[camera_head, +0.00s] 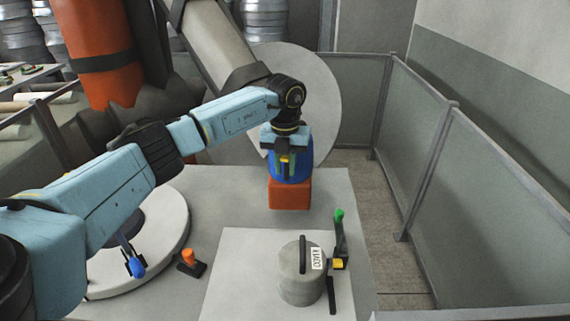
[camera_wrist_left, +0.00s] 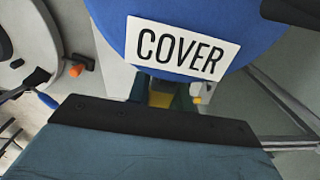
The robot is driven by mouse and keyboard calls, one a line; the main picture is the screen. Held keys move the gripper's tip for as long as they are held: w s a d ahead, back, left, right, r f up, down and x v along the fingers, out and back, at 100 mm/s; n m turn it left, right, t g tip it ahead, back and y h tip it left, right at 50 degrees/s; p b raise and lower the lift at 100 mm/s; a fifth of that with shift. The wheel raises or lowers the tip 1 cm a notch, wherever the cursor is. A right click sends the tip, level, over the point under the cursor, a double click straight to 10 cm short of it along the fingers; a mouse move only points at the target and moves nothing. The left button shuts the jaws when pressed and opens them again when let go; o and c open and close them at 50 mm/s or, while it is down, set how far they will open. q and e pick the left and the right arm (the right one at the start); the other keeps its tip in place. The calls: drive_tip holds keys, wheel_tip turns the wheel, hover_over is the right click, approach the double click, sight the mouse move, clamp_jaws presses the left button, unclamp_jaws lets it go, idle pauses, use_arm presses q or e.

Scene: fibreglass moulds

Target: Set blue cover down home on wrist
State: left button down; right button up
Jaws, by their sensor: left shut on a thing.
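The blue cover (camera_head: 303,160) is held by my left gripper (camera_head: 286,163) near the middle of the head view. It fills the top of the left wrist view (camera_wrist_left: 200,20), with a white label (camera_wrist_left: 182,48) reading COVER. The gripper is shut on it, arm reaching in from the left. An orange-red block (camera_head: 290,194) shows directly below the cover in the head view. I cannot tell whether the cover touches it. No part is labelled as the wrist, and the cover and gripper may hide what lies behind them. My right gripper is not in view.
A labelled grey cylinder (camera_head: 298,288) with a dark handle stands on a pale plate (camera_head: 235,262). A green-tipped lever (camera_head: 340,238) stands beside it. An orange knob (camera_head: 188,258) is left. A large pale disc (camera_head: 318,95) stands behind; fence panels (camera_head: 490,205) bound the right.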

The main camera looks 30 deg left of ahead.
use_arm(q)
drive_tip(key=shift+f, duration=0.15)
drive_tip(key=c, duration=1.2)
unclamp_jaws()
wheel_tip(320, 180, up, 13)
drive_tip(key=shift+r+b, duration=0.2)
drive_tip(key=shift+b, duration=0.3)
